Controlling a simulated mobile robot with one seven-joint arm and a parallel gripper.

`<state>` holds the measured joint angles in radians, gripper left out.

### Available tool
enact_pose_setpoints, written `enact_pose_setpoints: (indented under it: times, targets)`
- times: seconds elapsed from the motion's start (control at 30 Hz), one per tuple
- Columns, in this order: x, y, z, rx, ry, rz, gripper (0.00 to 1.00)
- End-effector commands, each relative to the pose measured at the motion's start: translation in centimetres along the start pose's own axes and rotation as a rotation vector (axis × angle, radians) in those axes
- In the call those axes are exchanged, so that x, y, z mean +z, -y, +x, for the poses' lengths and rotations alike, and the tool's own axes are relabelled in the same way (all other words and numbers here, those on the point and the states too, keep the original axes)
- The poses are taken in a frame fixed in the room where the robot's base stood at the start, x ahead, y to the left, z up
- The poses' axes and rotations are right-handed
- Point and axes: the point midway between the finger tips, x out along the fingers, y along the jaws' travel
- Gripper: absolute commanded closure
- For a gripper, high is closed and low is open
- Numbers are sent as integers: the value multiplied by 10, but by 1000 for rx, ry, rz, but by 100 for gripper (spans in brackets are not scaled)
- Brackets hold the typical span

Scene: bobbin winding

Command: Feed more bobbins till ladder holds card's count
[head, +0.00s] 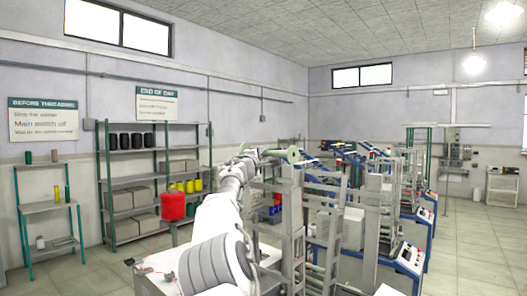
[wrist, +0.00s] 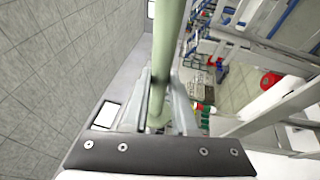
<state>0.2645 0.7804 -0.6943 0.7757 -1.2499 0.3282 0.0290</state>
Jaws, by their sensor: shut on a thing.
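My gripper (head: 262,153) is raised at the top of the grey ladder-like frame (head: 297,225) in the middle of the head view. It is shut on a pale green bobbin (head: 292,154), whose round end shows beside the frame's top. In the wrist view the bobbin is a long pale green tube (wrist: 170,45) running up out of the picture from between the jaws (wrist: 158,105). Pale beams (wrist: 270,62) pass to the right of the tube, apart from it in that view. No count card can be made out.
Machines with blue control panels (head: 411,257) stand right of the frame. A shelf rack (head: 125,180) with boxes and spools and a small green-legged stand (head: 48,205) are at the left. A red container (head: 173,206) shows left of my arm. Floor at far right is clear.

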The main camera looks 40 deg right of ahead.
Motion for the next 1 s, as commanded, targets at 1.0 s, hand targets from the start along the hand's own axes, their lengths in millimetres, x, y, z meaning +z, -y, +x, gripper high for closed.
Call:
enact_pose_setpoints:
  times: [1.0]
  targets:
    - [-1,45,-7,0,0,1,100]
